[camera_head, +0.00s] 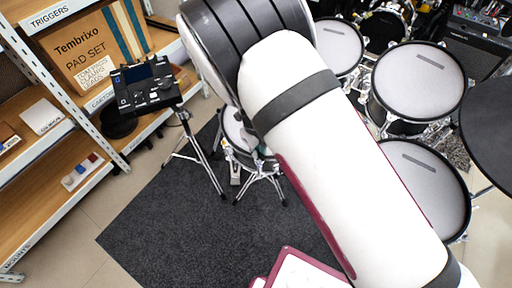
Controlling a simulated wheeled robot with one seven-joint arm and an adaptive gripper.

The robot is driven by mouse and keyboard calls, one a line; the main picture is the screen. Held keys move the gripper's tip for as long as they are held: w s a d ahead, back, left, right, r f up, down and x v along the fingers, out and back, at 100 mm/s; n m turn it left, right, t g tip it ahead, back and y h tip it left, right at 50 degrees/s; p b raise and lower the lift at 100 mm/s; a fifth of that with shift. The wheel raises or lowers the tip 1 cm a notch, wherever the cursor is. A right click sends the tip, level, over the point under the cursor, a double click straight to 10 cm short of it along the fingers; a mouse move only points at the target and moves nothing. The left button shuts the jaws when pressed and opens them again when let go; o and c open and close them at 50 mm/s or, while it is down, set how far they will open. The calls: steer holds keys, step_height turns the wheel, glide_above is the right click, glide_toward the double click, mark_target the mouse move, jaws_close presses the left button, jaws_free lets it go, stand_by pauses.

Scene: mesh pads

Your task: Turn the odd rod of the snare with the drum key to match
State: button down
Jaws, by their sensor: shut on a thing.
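The snare (233,126) stands on a chrome tripod stand near the middle of the picture, on the dark carpet. My white arm crosses in front of it and hides most of its head and its right side. The odd rod and the drum key cannot be made out. My gripper is hidden behind my own arm, so its hold and its distance from the snare do not show.
An electronic drum module (147,84) stands on a tripod left of the snare. Shelves with a Tembrixo box (85,52) line the left side. Several mesh-head drums (418,80) and a dark pad (492,130) crowd the right. The dark carpet (185,225) is clear at front left.

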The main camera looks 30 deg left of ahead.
steer(key=shift+n, duration=0.9)
steer(key=shift+s+r+p, duration=0.1)
steer(key=shift+r+p, duration=1)
steer(key=shift+r, duration=0.3)
